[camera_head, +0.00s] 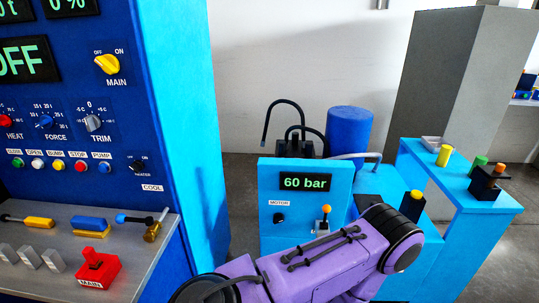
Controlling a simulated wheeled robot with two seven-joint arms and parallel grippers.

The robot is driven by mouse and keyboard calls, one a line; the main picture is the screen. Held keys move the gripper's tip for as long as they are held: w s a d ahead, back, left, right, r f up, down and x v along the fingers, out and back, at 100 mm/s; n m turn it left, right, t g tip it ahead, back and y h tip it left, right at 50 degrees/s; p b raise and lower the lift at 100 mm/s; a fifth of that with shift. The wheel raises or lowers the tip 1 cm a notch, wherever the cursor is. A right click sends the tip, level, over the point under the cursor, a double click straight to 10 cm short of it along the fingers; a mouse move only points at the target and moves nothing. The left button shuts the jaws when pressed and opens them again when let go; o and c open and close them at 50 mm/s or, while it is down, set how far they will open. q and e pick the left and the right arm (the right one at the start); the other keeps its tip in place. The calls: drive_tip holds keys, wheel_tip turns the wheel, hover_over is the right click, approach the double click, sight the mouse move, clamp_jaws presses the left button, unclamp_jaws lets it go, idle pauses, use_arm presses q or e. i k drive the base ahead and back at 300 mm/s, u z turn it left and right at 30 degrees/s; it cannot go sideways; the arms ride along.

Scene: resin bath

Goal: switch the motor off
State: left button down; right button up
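The motor switch (279,218) is a small black knob under the label "MOTOR" (279,203) on the front of a light-blue pump unit (270,180). The way the knob points is too small to tell. A display (305,182) above it reads "60 bar" in green. A lever with an orange ball (326,209) stands to the right of the knob. A purple arm of mine crosses the foreground below the switch, in front of the unit's lower part. Neither gripper is in view.
A blue control cabinet (170,90) with knobs and coloured buttons stands at the left. Its grey shelf (30,283) holds tools and a red block (92,270) marked "MAIN". A light-blue bench (445,182) carries small coloured parts at the right. A grey block (440,80) stands behind.

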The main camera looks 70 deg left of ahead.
sight(278, 218)
drive_tip(key=u, duration=0.55)
drive_tip(key=i, duration=0.7)
drive_tip(key=u, duration=1.3)
drive_tip(key=i, duration=0.4)
drive_tip(key=u, duration=0.35)
